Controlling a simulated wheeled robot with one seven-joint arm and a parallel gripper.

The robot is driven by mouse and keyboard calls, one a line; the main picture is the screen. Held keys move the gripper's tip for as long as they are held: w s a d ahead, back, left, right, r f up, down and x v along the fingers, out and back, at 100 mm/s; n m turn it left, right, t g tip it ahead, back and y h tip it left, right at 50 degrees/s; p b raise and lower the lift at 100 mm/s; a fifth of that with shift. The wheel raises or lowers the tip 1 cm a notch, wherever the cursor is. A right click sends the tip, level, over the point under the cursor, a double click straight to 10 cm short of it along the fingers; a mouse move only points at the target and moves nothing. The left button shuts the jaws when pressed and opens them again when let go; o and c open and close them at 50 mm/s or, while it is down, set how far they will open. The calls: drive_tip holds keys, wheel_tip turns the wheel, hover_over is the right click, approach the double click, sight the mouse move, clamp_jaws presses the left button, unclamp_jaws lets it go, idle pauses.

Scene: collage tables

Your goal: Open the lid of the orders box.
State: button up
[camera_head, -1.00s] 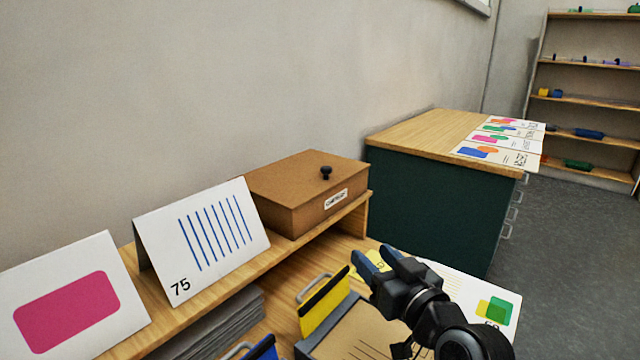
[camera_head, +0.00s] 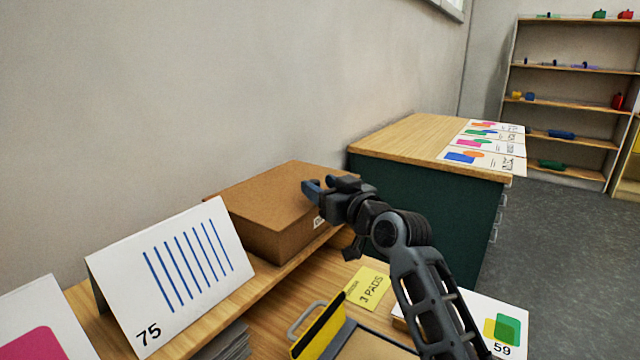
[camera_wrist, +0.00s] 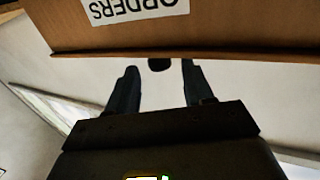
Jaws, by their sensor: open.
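The orders box (camera_head: 265,232) is a brown box on the raised wooden shelf against the wall, with its lid (camera_head: 268,185) shut. My gripper (camera_head: 318,185) is at the right part of the lid and hides the lid's black knob in the head view. In the wrist view the box's front (camera_wrist: 230,30) fills the top, with the white ORDERS label (camera_wrist: 135,8) upside down. The dark knob (camera_wrist: 160,65) shows between the two open fingertips of my gripper (camera_wrist: 159,72). I cannot tell whether either finger touches it.
A white card marked 75 (camera_head: 170,275) stands left of the box. A yellow 3 PADS card (camera_head: 367,287) and a yellow-faced clip holder (camera_head: 322,325) lie below the shelf. A green cabinet (camera_head: 420,200) with cards on top stands behind to the right.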

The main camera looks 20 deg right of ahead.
drive_tip(key=shift+w+a, duration=0.15)
drive_tip(key=shift+w, duration=0.35)
clamp_jaws()
idle(0.3)
